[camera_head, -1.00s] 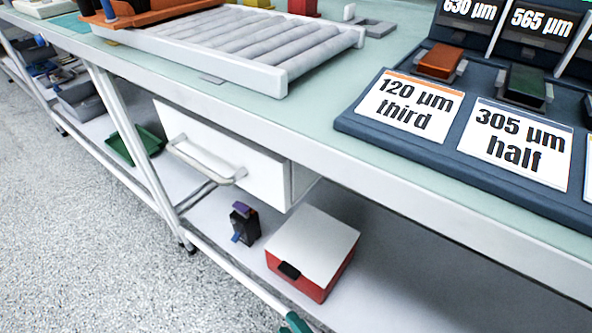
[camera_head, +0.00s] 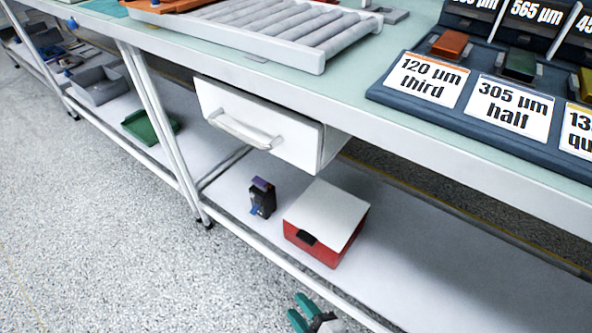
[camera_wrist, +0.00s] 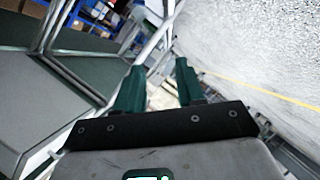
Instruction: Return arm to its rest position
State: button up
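My gripper (camera_head: 300,309) shows at the bottom edge of the head view, with green fingers in front of the bench's lower shelf and over the floor. In the wrist view my gripper (camera_wrist: 156,66) has its two green fingers spread apart with nothing held between them. The fingers point toward a bench frame and the speckled floor. Most of my arm is out of the head view.
The workbench (camera_head: 400,128) has an open white drawer (camera_head: 262,130) jutting from its front. The lower shelf (camera_head: 420,250) holds a red box with a white lid (camera_head: 328,220), a small black device (camera_head: 262,199) and a green tray (camera_head: 150,127). Open floor (camera_head: 90,220) lies at left.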

jog(key=d+r+m+g+h+p, duration=0.2)
jog(key=d+r+m+h+p, duration=0.15)
jog(key=d+r+p, duration=0.55)
jog(key=s+d+r+m+g+h+p, duration=0.1)
jog(key=s+d+r+m+g+p, duration=0.2)
jog(key=r+p, duration=0.4)
jog(key=s+d+r+m+g+h+p, duration=0.2)
jog(key=s+d+r+m+p, duration=0.4)
jog(key=r, duration=0.5)
jog(key=s+d+r+m+g+h+p, duration=0.1)
jog(key=s+d+r+m+g+p, duration=0.2)
jog(key=s+d+r+m+p, duration=0.2)
jog(key=s+d+r+p, duration=0.2)
jog(key=d+r+p, duration=0.1)
jog(key=r+p, duration=0.1)
jog(key=shift+s+d+r+g+h+p, duration=0.15)
jog(key=shift+s+r+g+h+p, duration=0.1)
jog(key=shift+g+h+p, duration=0.2)
